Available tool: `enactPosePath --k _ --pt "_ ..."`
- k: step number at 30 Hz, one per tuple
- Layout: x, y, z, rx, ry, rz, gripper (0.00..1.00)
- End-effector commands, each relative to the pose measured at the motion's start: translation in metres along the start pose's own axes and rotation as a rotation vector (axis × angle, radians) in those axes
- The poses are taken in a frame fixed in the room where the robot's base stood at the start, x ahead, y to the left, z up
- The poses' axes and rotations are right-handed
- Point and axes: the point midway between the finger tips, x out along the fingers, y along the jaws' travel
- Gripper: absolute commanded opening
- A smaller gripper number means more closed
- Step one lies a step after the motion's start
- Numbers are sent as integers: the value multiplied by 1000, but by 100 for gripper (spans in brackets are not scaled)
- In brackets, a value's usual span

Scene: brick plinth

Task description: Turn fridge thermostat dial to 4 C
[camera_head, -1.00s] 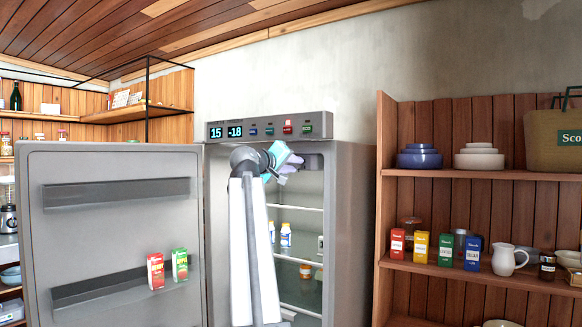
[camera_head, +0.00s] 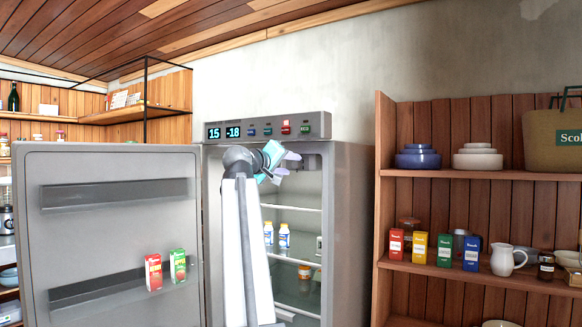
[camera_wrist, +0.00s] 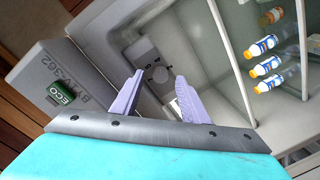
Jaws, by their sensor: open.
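The fridge (camera_head: 352,230) stands with its door open to the left. Its top display (camera_head: 226,132) reads 15 and -18. A grey control housing (camera_head: 309,162) sits under the fridge's ceiling. In the wrist view a small round grey dial (camera_wrist: 160,73) shows on that housing; its markings are too small to read. My gripper (camera_head: 290,164) is at the upper part of the fridge opening, left of the housing. In the wrist view my gripper (camera_wrist: 156,80) has its two lilac fingers apart and empty, with the dial seen between and beyond them. No contact shows.
The open door (camera_head: 120,240) holds a red carton (camera_head: 153,272) and a green carton (camera_head: 179,266). White bottles (camera_head: 284,236) stand on a fridge shelf below my gripper. A wooden shelf unit (camera_head: 385,230) stands right of the fridge.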

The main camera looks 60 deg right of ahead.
Motion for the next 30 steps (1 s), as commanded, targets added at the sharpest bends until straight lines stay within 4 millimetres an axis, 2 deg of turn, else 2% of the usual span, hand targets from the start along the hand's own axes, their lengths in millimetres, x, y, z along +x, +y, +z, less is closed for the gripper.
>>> enactPosePath --k 18,24,30 --pt "-97 -1 1 -1 1 0 41" --pt "-112 -1 0 -1 1 0 41" --pt "-115 0 0 -1 0 0 41"
